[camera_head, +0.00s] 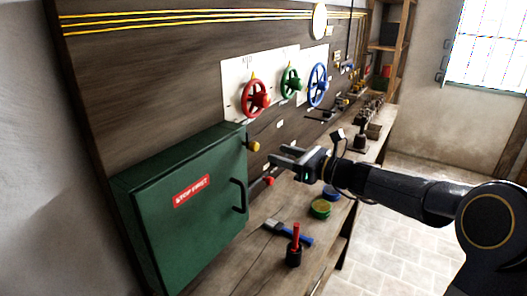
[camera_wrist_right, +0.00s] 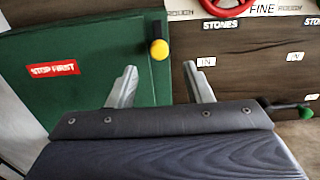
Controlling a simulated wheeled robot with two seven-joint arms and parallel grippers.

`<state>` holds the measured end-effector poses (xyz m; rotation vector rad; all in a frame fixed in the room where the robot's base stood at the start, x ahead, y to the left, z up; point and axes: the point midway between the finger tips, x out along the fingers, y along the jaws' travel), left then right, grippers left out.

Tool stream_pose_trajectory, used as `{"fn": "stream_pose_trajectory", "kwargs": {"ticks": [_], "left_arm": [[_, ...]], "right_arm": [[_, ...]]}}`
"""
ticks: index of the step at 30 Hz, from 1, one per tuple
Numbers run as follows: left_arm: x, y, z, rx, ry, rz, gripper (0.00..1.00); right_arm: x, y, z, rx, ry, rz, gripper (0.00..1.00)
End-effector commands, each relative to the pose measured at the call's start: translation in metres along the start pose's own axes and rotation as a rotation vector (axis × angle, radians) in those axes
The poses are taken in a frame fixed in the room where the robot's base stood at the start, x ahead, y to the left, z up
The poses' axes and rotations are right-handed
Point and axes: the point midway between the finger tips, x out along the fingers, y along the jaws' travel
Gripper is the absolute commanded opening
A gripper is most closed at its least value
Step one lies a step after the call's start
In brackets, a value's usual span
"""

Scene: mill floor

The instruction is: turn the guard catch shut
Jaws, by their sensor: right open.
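The green guard box (camera_head: 190,215), with a red "STOP FIRST" label and a dark handle, stands closed-looking against the board at the left. The guard catch, with a yellow knob (camera_head: 254,146), is at its upper right edge. The catch's yellow knob (camera_wrist_right: 159,50) also shows in the right wrist view, beyond the fingertips and between them in the picture. My right gripper (camera_head: 279,155) is open and empty, just right of the knob and apart from it. Its two fingers (camera_wrist_right: 160,84) show in the wrist view. My left gripper is not in view.
Red (camera_head: 256,98), green (camera_head: 291,82) and blue (camera_head: 317,85) handwheels are on the board above. A small red knob (camera_head: 269,181) is below the gripper. A brush (camera_head: 288,233), a red-handled tool (camera_head: 295,245) and round tins (camera_head: 320,208) lie on the bench.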

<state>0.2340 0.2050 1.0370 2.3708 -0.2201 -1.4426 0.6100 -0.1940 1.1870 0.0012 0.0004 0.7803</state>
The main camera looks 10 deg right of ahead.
Motion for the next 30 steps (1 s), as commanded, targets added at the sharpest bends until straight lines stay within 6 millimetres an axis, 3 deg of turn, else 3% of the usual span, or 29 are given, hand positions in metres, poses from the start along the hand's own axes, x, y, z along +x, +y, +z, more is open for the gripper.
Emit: {"fn": "stream_pose_trajectory", "kwargs": {"ticks": [15, 26, 30], "left_arm": [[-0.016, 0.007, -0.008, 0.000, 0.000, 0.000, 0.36], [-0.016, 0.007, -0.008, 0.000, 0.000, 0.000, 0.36], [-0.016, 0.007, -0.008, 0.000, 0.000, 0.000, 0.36]], "right_arm": [[0.070, 0.001, 0.002, 0.000, 0.000, 0.003, 0.46], [0.076, 0.001, 0.001, 0.000, 0.000, 0.001, 0.46], [0.076, 0.001, 0.001, -0.001, 0.000, 0.001, 0.28]]}}
